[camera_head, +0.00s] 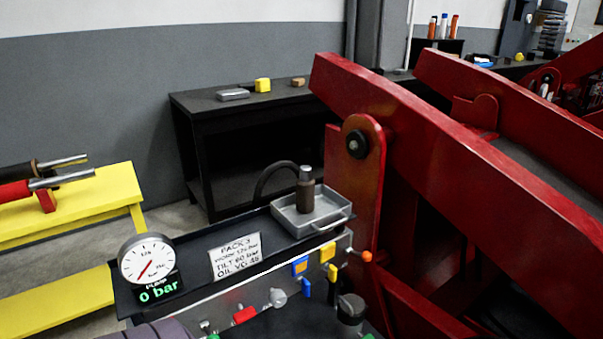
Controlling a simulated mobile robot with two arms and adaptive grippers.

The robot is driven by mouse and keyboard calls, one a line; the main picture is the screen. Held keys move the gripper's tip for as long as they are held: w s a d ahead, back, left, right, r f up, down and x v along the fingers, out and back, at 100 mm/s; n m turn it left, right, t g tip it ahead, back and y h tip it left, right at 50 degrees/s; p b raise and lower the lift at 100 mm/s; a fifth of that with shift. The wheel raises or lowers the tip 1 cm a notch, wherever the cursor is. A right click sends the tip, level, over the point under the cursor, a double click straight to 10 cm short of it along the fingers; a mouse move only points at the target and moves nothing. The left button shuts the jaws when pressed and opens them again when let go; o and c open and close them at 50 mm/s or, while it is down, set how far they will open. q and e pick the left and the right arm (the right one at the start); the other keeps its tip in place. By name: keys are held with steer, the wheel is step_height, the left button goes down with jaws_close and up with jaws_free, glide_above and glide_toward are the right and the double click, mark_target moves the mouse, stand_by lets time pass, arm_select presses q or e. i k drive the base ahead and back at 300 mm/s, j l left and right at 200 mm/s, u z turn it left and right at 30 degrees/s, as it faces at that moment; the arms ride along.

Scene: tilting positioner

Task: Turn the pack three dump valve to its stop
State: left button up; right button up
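The pack three unit (193,264) stands at the lower middle, with a white card (236,256) headed PACK 3. A round gauge (147,259) at its left end has a green display reading 0 bar. Neither of my grippers shows.
A grey tray (335,223) with a brown cylinder (305,192) sits on the unit's right end. Large red positioner arms (430,150) fill the right. Yellow benches (85,208) stand left. A black table (212,105) stands behind.

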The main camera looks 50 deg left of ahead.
mark_target(243, 315)
steer(key=k+j+u, duration=0.15)
steer(key=u, duration=1.7)
